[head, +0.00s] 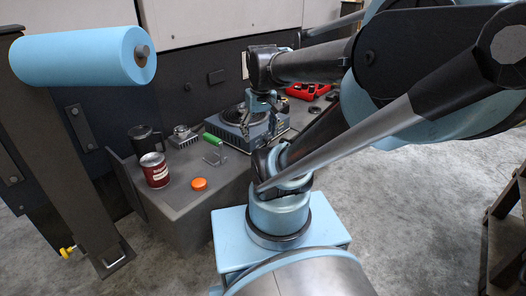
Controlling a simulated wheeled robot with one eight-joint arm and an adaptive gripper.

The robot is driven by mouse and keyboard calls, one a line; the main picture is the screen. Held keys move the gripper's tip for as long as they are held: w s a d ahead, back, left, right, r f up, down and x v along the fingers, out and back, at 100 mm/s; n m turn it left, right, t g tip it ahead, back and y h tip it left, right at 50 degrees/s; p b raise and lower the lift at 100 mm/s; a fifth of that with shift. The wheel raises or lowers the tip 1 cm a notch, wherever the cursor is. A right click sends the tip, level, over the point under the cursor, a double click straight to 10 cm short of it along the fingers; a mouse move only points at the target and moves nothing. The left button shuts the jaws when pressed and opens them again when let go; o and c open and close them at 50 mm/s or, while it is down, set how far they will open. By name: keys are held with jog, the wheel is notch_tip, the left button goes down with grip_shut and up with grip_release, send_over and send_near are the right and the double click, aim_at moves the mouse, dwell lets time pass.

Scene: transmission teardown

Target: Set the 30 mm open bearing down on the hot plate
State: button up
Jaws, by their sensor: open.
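The hot plate (270,131) is a blue-grey box with a dark round top, standing on the dark bench in the middle of the picture. My gripper (259,112) points down over the hot plate from above and hides part of it. Its jaws are open. I cannot make out the 30 mm open bearing; it may be too small to see or hidden by the gripper. I cannot tell how far the fingertips are from the plate's top.
A red can (154,171), a dark mug (145,141), an orange lid (199,184) and a green-handled tool (212,139) lie left of the hot plate. A red tray (300,92) with dark parts is behind right. A blue roll (75,57) hangs upper left.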

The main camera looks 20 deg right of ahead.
jog(key=s+f+m, duration=0.1)
jog(key=s+f, duration=0.3)
jog(key=f, duration=0.1)
jog(key=shift+s+d+f, duration=0.15)
jog(key=shift+s+f, duration=0.05)
jog(key=shift+s, duration=0.2)
jog(key=shift+w+f, duration=0.2)
jog(key=shift+w, duration=0.2)
dwell(1.2)
